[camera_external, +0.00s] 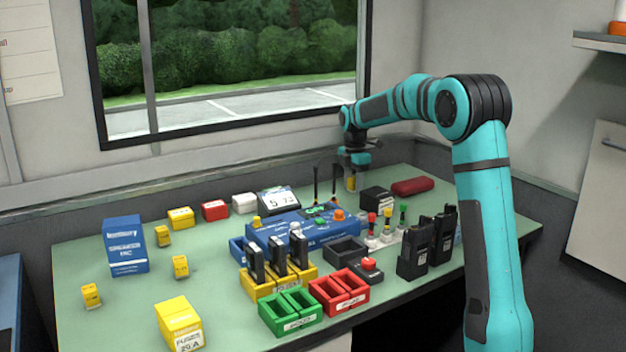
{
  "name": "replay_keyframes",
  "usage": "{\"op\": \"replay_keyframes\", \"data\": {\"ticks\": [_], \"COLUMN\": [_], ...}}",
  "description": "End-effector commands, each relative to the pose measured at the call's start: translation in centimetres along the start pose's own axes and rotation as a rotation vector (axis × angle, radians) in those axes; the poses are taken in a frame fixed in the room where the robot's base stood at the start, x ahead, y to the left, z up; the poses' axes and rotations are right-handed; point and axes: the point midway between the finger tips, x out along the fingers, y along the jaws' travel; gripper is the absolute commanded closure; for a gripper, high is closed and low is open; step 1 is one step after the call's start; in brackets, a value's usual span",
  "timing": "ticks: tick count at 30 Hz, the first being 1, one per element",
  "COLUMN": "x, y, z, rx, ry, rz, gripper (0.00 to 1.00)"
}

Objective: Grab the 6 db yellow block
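Several small yellow blocks stand on the green table: one (163,235) near the blue box, one (180,266) in front of it, and one (91,294) at the far left. Another small yellow piece (351,184) shows directly below my gripper (354,170) at the back of the table. The block labels are too small to read, so I cannot tell which is 6 dB. My gripper points down; its fingers are small and partly hidden, and I cannot tell whether they hold the yellow piece.
A blue device (290,232) with antennas fills the middle. Black radios (412,253), a red tray (340,292), a green tray (290,313) and a yellow box (180,322) stand in front. A black box (376,199) and red case (412,186) lie right of my gripper. The left table has free room.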

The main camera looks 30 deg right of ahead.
Motion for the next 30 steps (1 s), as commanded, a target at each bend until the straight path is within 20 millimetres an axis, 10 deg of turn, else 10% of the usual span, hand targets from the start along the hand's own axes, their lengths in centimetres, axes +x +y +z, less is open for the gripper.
{"op": "replay_keyframes", "data": {"ticks": [6, 17, 30], "x": [0.0, -0.9, -8.3], "y": [0.0, 0.0, 0.0], "z": [0.0, 0.0, 0.0], "rx": [0.0, 0.0, 0.0], "ry": [0.0, 0.0, 0.0], "rz": [0.0, 0.001, 0.001], "gripper": [0.96, 0.96, 0.96]}}
